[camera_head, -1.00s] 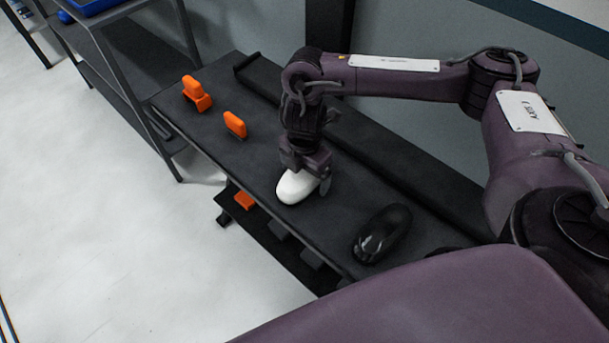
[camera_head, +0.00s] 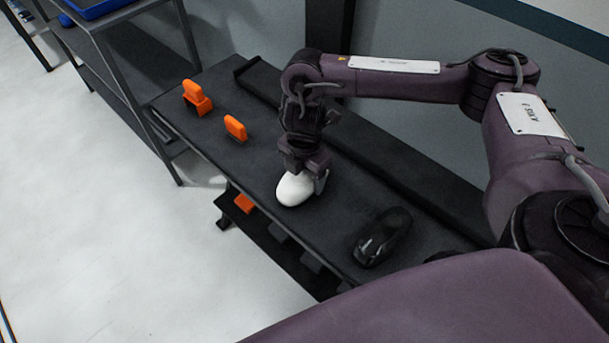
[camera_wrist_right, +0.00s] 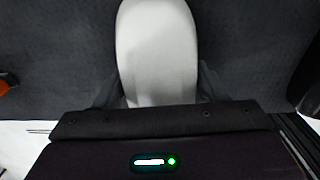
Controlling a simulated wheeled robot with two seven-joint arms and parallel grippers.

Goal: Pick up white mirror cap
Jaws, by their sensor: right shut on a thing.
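The white mirror cap (camera_head: 293,190) is at the middle of the dark bench, under my right gripper (camera_head: 306,182). My right gripper points down and is shut on the cap, with a finger showing at its right side. In the right wrist view the white cap (camera_wrist_right: 157,50) fills the upper middle, between the dark fingers of the right gripper (camera_wrist_right: 158,92). I cannot tell whether the cap is clear of the bench. My left gripper is not in view.
The dark bench (camera_head: 345,225) also holds two orange tools (camera_head: 196,98) (camera_head: 236,128) to the left and a black mirror cap (camera_head: 382,237) to the right. A raised ledge runs along its back. A grey shelf rack (camera_head: 130,85) stands at the left.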

